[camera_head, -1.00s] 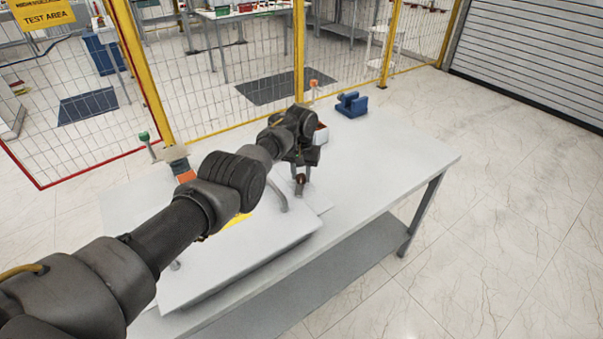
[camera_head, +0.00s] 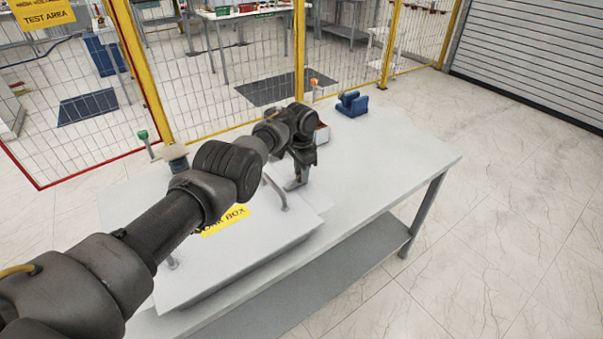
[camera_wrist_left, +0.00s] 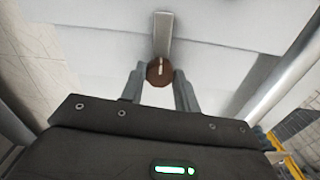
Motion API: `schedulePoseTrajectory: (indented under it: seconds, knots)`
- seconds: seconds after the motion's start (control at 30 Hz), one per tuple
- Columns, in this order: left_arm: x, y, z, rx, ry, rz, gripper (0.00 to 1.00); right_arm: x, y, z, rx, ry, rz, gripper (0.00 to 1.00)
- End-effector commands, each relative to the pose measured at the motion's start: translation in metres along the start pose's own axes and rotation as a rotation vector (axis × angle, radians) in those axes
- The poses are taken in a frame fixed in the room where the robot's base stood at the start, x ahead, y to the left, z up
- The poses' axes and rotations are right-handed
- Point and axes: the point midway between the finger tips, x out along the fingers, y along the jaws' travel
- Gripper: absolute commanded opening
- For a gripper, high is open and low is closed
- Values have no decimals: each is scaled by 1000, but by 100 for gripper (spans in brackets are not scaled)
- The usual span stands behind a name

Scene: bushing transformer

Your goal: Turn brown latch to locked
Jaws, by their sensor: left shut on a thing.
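The brown latch (camera_wrist_left: 160,71) shows in the left wrist view as a round brown knob with a pale slot mark, just below a light grey bar (camera_wrist_left: 163,33). My left gripper (camera_wrist_left: 158,80) has a finger on either side of the knob and is shut on it. In the head view, my left gripper (camera_head: 297,183) points down at the far right edge of the grey work box (camera_head: 245,255), and it hides the latch there. My right gripper is not in view.
The box has a bent handle (camera_head: 276,190) and a yellow label (camera_head: 225,220). It lies on a grey table (camera_head: 390,165). A blue block (camera_head: 351,104) stands at the back, near a small red-edged bin (camera_head: 321,133). The table's right side is clear.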

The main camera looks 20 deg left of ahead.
Motion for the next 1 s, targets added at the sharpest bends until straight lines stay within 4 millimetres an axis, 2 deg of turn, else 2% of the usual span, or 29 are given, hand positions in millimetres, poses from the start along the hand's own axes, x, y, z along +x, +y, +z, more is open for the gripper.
schedulePoseTrajectory:
  seconds: [0.67,0.7,0.87,1.0]
  knots:
    - [2,1,0,63,-1,3,8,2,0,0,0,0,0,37]
    - [2,1,0,63,-1,3,34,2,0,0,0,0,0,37]
    - [1,1,0,62,-1,2,53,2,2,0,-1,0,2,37]
    - [1,0,0,62,0,1,53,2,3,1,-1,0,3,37]
